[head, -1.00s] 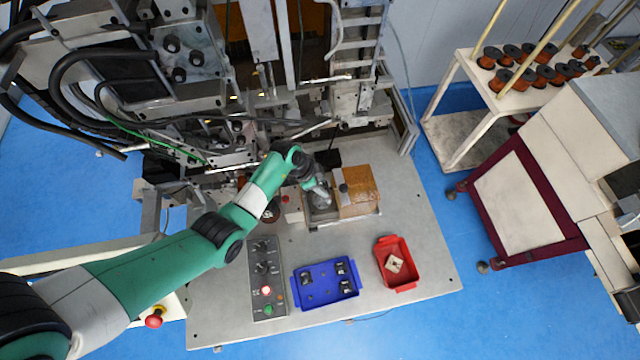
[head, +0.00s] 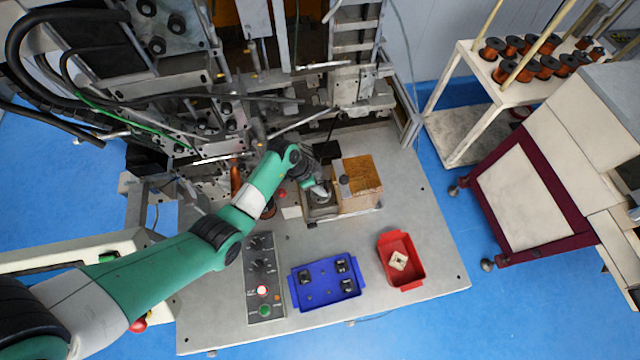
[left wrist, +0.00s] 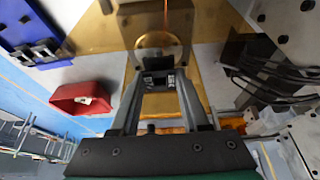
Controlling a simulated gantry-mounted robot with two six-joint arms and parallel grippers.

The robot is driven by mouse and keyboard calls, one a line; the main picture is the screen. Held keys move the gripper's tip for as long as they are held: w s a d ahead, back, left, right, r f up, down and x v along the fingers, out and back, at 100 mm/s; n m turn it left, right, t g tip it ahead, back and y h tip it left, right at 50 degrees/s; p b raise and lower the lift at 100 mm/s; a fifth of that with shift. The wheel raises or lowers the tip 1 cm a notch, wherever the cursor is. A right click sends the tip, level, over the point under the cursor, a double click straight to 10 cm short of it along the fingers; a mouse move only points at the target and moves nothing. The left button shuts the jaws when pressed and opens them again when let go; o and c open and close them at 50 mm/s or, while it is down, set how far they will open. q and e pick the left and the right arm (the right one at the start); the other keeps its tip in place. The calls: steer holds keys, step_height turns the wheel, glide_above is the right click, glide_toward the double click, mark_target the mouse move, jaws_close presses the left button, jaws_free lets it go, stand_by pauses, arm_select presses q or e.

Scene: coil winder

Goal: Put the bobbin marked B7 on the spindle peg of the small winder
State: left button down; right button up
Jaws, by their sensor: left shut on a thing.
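My left gripper (head: 319,192) is at the grey metal part of the small winder (head: 322,213), just left of its brown block (head: 360,180). In the left wrist view the fingers (left wrist: 158,90) are shut on a small dark bobbin (left wrist: 158,80). No B7 mark can be read on it. A brass-coloured ring (left wrist: 160,44) shows just beyond the bobbin. The spindle peg cannot be made out, and I cannot tell whether the bobbin touches it. The blue tray (head: 312,300) holds several small dark pieces and has a bare spot at its lower left. My right gripper is not in view.
A red tray (head: 412,270) with a pale square piece stands to the right. A control panel (head: 264,290) with knobs and buttons lies left of the blue tray. Large machinery crowds the back. A white cart (head: 466,85) carries copper spools.

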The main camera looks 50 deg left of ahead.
arm_select(q)
steer(key=shift+f, duration=0.15)
steer(key=shift+f+b, duration=0.7)
steer(key=shift+f, duration=0.25)
steer(key=shift+c, duration=1.5)
jaws_free()
steer(key=shift+r, duration=0.1)
steer(key=shift+s+a+r+p, duration=0.1)
steer(key=shift+r+p, duration=0.2)
steer(key=shift+r, duration=0.1)
steer(key=p+v, duration=0.3)
steer(key=v, duration=0.7)
steer(key=shift+s+r, duration=0.25)
